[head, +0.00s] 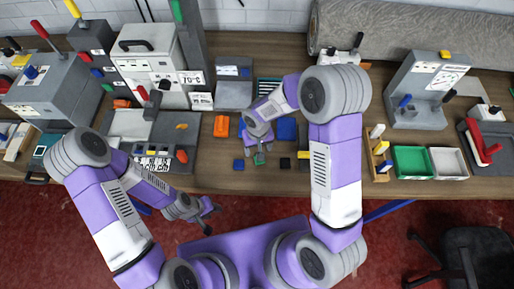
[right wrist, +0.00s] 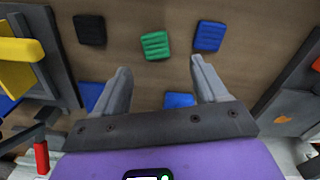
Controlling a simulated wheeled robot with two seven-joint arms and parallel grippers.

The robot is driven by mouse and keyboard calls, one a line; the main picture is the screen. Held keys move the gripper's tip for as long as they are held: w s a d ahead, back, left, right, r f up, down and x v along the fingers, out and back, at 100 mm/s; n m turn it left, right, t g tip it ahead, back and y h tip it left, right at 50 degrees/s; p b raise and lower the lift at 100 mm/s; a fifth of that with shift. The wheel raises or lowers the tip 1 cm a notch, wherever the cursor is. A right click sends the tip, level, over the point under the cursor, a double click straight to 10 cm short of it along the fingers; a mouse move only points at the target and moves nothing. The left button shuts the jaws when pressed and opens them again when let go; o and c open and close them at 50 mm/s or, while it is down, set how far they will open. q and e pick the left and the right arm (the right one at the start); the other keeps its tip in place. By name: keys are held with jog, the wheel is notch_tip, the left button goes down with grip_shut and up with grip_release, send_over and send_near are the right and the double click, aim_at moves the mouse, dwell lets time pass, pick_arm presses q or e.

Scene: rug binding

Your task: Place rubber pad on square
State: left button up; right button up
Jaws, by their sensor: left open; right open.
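Three small square pads lie in a row on the wooden table: a blue one (head: 239,164), a green one (head: 259,159) and a black one (head: 285,163). In the right wrist view the green pad (right wrist: 156,45) and blue pad (right wrist: 209,35) look ribbed; the black pad (right wrist: 90,29) is darker and plainer. Which is the rubber pad, and which thing is the square, I cannot tell. My right gripper (right wrist: 160,75) is open and empty, its fingertips just short of the green pad. My left gripper (head: 212,212) is open and empty, off the table's front edge.
Another blue piece (right wrist: 180,100) lies between my right fingers' bases, and one (right wrist: 92,95) lies left. A fixture with a yellow block (head: 303,155) stands right of the pads. A grey machine with an orange part (head: 181,126) stands left. Green (head: 411,160) and white trays are farther right.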

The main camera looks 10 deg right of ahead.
jog(key=f, duration=0.7)
jog(key=shift+s+d, duration=0.15)
jog(key=shift+d, duration=0.15)
jog(key=shift+r, duration=0.1)
jog(key=shift+c, duration=0.3)
jog(key=c, duration=1.1)
